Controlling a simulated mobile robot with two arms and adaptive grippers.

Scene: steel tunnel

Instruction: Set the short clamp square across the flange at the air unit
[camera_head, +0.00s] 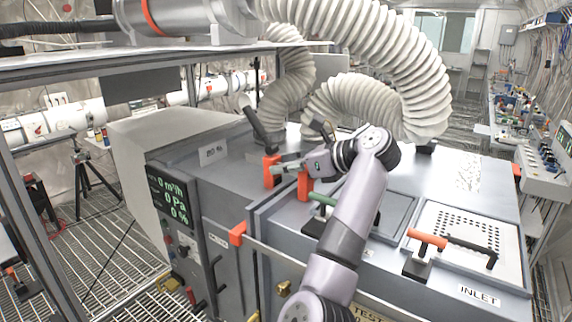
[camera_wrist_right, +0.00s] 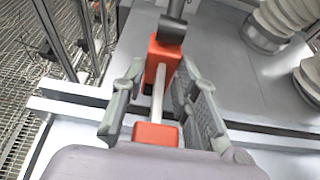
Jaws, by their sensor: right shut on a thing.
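The short clamp has an orange far jaw (camera_head: 271,171), an orange near jaw (camera_head: 304,186) and a dark handle at the far jaw. In the right wrist view its far jaw (camera_wrist_right: 162,62) and near jaw (camera_wrist_right: 155,134) are joined by a pale bar (camera_wrist_right: 158,98). My right gripper (camera_head: 290,167) is shut on the clamp, a finger on each side of the bar. The flange (camera_wrist_right: 70,98) on the air unit (camera_head: 215,155) runs sideways in the wrist view, and the bar lies roughly crosswise over it. Whether the jaws touch the flange is unclear. My left gripper is out of view.
White corrugated hoses (camera_head: 375,50) arch over the unit, close behind my right arm. An orange-handled lever (camera_head: 427,239) and a perforated panel (camera_head: 465,236) are on the inlet side. An orange-ended bar (camera_head: 237,233) runs along the front. A shelf edge (camera_head: 150,62) crosses the upper left.

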